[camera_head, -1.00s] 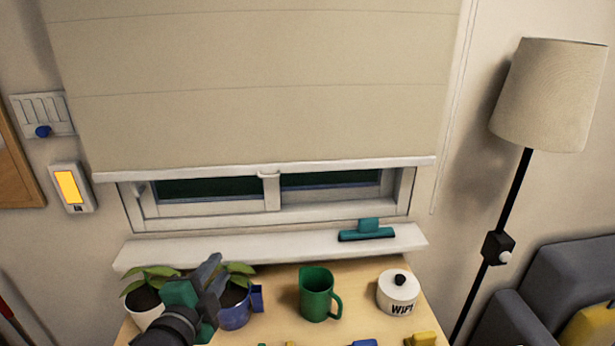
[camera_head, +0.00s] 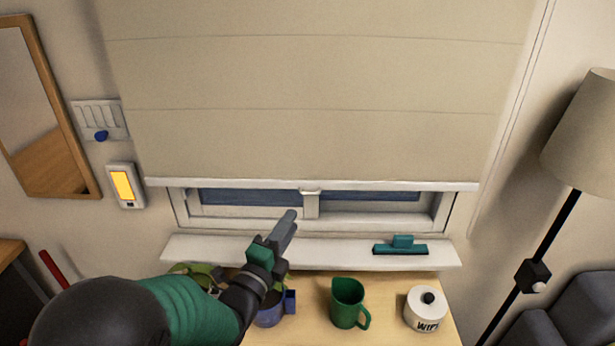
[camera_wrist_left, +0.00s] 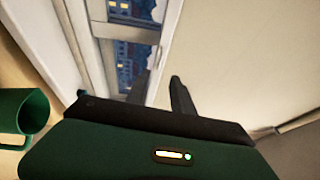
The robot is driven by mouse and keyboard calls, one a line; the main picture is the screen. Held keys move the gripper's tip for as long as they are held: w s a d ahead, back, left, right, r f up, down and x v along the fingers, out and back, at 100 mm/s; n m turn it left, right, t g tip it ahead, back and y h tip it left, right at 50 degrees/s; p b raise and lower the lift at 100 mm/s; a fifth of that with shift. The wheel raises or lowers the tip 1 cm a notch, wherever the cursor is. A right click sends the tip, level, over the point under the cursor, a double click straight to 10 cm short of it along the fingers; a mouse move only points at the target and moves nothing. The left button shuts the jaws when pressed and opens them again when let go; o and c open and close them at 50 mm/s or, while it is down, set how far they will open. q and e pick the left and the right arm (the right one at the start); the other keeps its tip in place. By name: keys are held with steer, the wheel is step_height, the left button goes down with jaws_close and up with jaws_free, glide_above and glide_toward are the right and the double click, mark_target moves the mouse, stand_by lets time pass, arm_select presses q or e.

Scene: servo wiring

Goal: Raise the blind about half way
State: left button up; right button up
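The beige blind (camera_head: 310,110) hangs low over the window (camera_head: 340,207), with only a strip of dark glass showing below it. Its white bottom bar (camera_head: 400,185) has a small tab (camera_head: 310,191) near the middle. My left gripper (camera_head: 290,217) is in front of the window's lower frame, below the bar and left of the tab, apparently not touching either. My right gripper is not in view.
A sill (camera_head: 340,250) with a teal squeegee (camera_head: 402,246) lies under the window. A floor lamp (camera_head: 585,140) stands right.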

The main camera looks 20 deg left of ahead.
arm_select(q)
steer(key=w+d+p, duration=0.1)
steer(key=w+p, duration=0.1)
steer(key=w, duration=0.8)
steer(key=shift+d+r, duration=0.35)
steer(key=shift+r, duration=0.1)
jaws_close()
stand_by(0.6)
